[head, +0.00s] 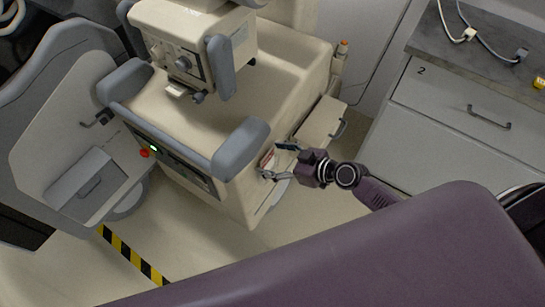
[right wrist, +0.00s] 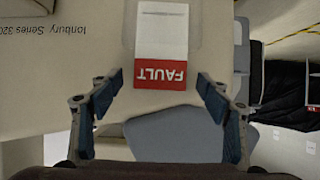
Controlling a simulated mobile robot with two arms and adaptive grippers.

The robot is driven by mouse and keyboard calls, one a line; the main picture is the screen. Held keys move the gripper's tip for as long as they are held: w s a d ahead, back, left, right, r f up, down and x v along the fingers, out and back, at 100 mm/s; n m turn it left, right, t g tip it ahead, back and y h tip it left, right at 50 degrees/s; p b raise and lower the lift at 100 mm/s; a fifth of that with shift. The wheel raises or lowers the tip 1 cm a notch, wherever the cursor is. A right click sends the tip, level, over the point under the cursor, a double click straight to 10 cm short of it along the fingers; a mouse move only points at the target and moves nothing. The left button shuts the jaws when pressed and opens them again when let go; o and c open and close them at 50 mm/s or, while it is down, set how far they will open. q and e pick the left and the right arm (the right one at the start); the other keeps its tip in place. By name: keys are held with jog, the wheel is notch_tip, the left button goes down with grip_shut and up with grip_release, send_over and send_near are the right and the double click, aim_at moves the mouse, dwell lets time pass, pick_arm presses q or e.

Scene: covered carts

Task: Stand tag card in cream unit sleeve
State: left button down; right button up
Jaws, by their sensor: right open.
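The tag card (right wrist: 161,42) is white with a red band reading FAULT, which appears upside down in the right wrist view. It is against the side of the cream unit (right wrist: 65,75), its white part overlapping a faint, clear sleeve (right wrist: 195,30). I cannot tell how deep it sits. In the head view the card (head: 268,159) is small, at the cream unit's (head: 285,75) lower right side. My right gripper (right wrist: 160,82) is open, with a fingertip on each side of the red band and a gap at both. It also shows in the head view (head: 279,161). My left gripper is not seen.
A grey bumper (head: 240,148) sticks out from the cream unit's corner near my right gripper. A grey cabinet with drawers (head: 455,120) stands at right. A grey machine (head: 75,130) stands at left. Floor with yellow-black tape (head: 130,255) is clear in front.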

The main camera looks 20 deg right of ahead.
jog(key=v, duration=1.2)
dwell(0.6)
jog(key=s+d+f+m+g+h, duration=0.1)
jog(key=s+d+f+m+h, duration=0.2)
jog(key=f, duration=0.6)
jog(key=s+d+f+g+h, duration=0.1)
jog(key=s+d+f, duration=0.2)
jog(key=d+f, duration=0.35)
jog(key=s+d+f+m+g+h, duration=0.1)
jog(key=s+d+f+m+h, duration=0.1)
jog(key=f, duration=0.9)
jog(key=s+a+f+g, duration=0.2)
jog(key=s+f, duration=0.3)
jog(key=s, duration=0.3)
jog(key=s+a+f+g+h, duration=0.1)
jog(key=s+a+f+g, duration=0.1)
jog(key=s+a+f, duration=0.3)
jog(key=s+a+f+g, duration=0.1)
jog(key=s+a+f, duration=0.2)
jog(key=s+f, duration=0.4)
jog(key=s, duration=0.5)
jog(key=shift+a+g+h, duration=0.25)
jog(key=shift+g+h, duration=0.05)
jog(key=shift+g, duration=0.1)
jog(key=shift+s, duration=0.1)
